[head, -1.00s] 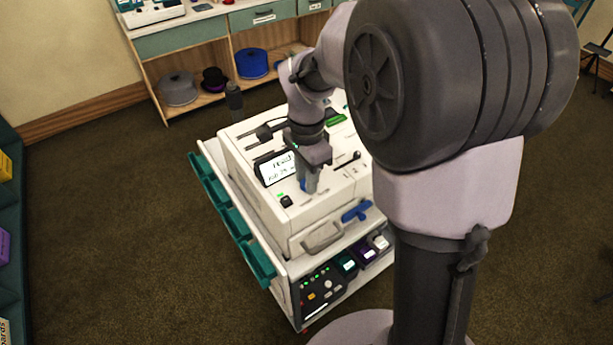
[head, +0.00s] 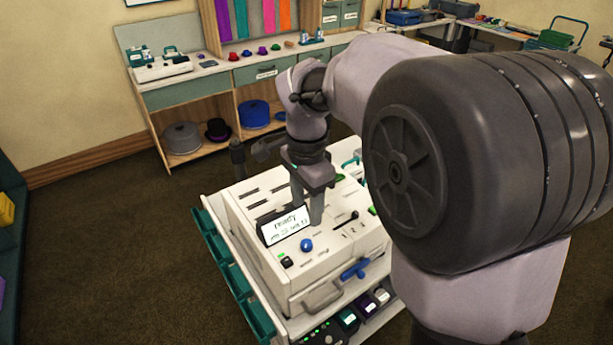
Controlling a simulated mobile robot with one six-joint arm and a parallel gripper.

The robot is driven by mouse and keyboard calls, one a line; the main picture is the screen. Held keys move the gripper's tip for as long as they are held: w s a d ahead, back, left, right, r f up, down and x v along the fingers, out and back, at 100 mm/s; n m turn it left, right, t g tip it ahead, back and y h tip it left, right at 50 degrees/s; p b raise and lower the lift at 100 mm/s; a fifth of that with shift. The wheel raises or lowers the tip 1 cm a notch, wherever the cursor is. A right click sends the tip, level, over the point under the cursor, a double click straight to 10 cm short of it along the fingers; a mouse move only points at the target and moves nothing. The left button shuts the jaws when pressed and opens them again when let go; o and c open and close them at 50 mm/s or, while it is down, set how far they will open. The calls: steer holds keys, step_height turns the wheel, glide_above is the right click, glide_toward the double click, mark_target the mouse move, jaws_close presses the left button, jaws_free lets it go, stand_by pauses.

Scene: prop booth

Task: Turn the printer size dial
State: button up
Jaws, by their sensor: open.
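The printer (head: 262,225) is a white box-shaped machine with a lit screen (head: 286,226) that reads "ready" above a smaller line I cannot read surely. A round blue knob (head: 306,245), which looks like the size dial, stands on its top panel just below the screen's right end. My gripper (head: 308,211) points down over the panel, behind the knob and near the screen's right edge. Its two fingers are apart with nothing between them, and the knob is clear of them. Any marks around the knob are too small to read.
A slider lever (head: 345,218) and a black button (head: 286,262) are on the same panel. A blue handle (head: 355,269) sits on the printer's front. Teal trays (head: 228,268) line the cart's left side. A shelf unit (head: 160,130) stands behind; carpet lies open at left.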

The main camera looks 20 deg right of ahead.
step_height(320, 180, up, 6)
steer(key=p, duration=0.1)
stand_by(0.4)
steer(key=s+a+f+n+t+b, duration=0.1)
steer(key=s+f+n+t+b, duration=0.1)
steer(key=s, duration=0.4)
steer(key=s+a+f+n+t+y+b, duration=0.1)
steer(key=s+f+n+t+b, duration=0.1)
steer(key=s+f+n+b, duration=0.2)
steer(key=s+a+f+n+t+y+b, duration=0.1)
steer(key=s+f+n+b, duration=0.2)
steer(key=s, duration=0.6)
steer(key=shift+a+n+t+b, duration=0.4)
steer(key=shift+n, duration=0.2)
